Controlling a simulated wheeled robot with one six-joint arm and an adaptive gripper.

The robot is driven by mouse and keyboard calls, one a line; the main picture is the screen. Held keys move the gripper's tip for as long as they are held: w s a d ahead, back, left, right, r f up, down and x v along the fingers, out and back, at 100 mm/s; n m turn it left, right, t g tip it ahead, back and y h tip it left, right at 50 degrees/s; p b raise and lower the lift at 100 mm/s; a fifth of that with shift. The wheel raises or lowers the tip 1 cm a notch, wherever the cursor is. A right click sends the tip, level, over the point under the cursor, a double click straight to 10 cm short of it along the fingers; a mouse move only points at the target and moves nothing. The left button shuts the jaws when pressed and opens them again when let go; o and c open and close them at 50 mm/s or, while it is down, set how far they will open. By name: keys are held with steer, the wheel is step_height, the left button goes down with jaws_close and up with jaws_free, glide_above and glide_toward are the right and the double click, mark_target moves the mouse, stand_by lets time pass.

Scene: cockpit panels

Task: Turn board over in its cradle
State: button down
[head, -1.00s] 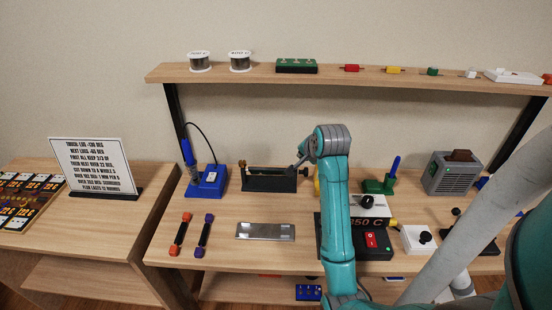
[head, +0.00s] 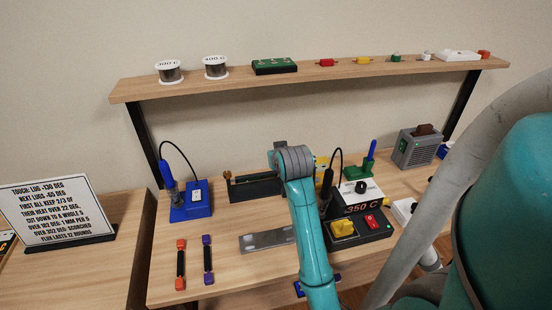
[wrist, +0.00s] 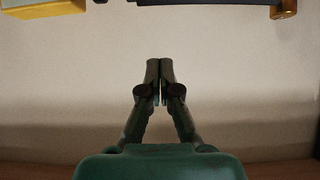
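The cradle (head: 257,188) is a long black holder at the back of the workbench, left of my arm, with a brass knob at its left end. My wrist covers its right end in the head view. I cannot make out a board in it. In the wrist view a dark bar with a brass knob, seemingly the cradle (wrist: 220,3), crosses the top edge. My gripper (wrist: 160,66) has its fingertips together with only a thin dark line between them and nothing visible held. It is apart from the bar. The head view hides the fingers behind my wrist.
A blue iron stand (head: 192,205) is left of the cradle. A 350 C station (head: 358,230) and green stand (head: 357,172) are right of my arm. A metal plate (head: 266,241) lies in front. The shelf (head: 310,77) overhangs behind, with a green block (head: 273,66) and spools.

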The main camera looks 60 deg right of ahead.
mark_target(274, 173)
steer(key=x, duration=0.5)
steer(key=shift+w+d+f, duration=0.2)
steer(key=shift+d+f, duration=0.05)
steer(key=shift+s+a+f, duration=0.6)
steer(key=shift+a, duration=0.1)
steer(key=shift+s+a+f, duration=0.5)
steer(key=shift+a+f, duration=0.05)
steer(key=shift+a+f, duration=0.1)
